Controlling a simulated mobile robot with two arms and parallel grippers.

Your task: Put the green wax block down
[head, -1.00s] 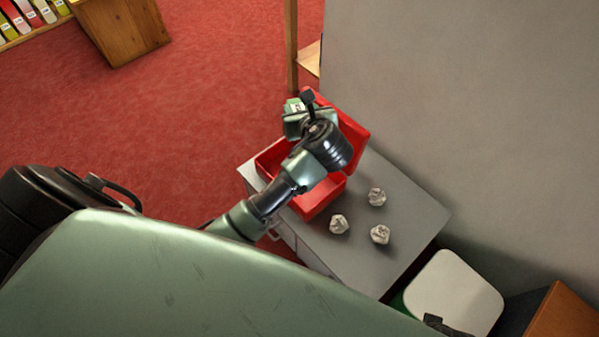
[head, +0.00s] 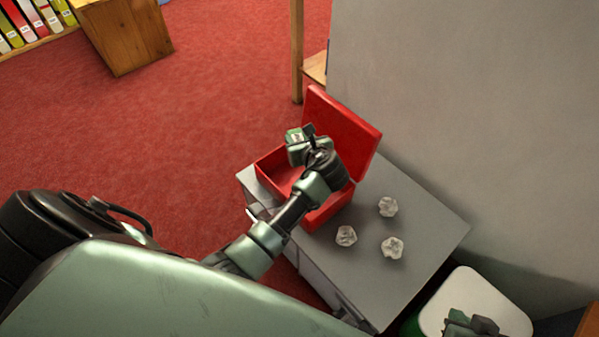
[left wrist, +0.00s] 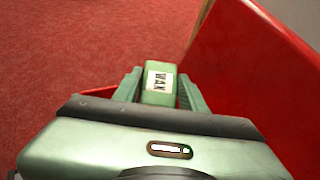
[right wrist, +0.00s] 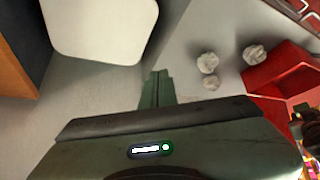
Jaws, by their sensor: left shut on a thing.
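The green wax block (left wrist: 159,84), with a white label reading WAX, is between the fingers of my left gripper (left wrist: 160,92) in the left wrist view. My left gripper (head: 297,146) is shut on it and, in the head view, appears over the back left part of an open red box (head: 327,216). The arm hides part of the box's inside. The height of the block above the box is hard to tell. My right gripper (right wrist: 156,88) is shut and empty; in the head view (head: 470,322) it shows over a white lid.
The red box's raised lid (head: 345,130) stands behind it, near a grey wall. Several crumpled paper balls (head: 392,247) lie on the grey cabinet top (head: 420,218) right of the box. A white-lidded bin (head: 490,298) stands beside the cabinet.

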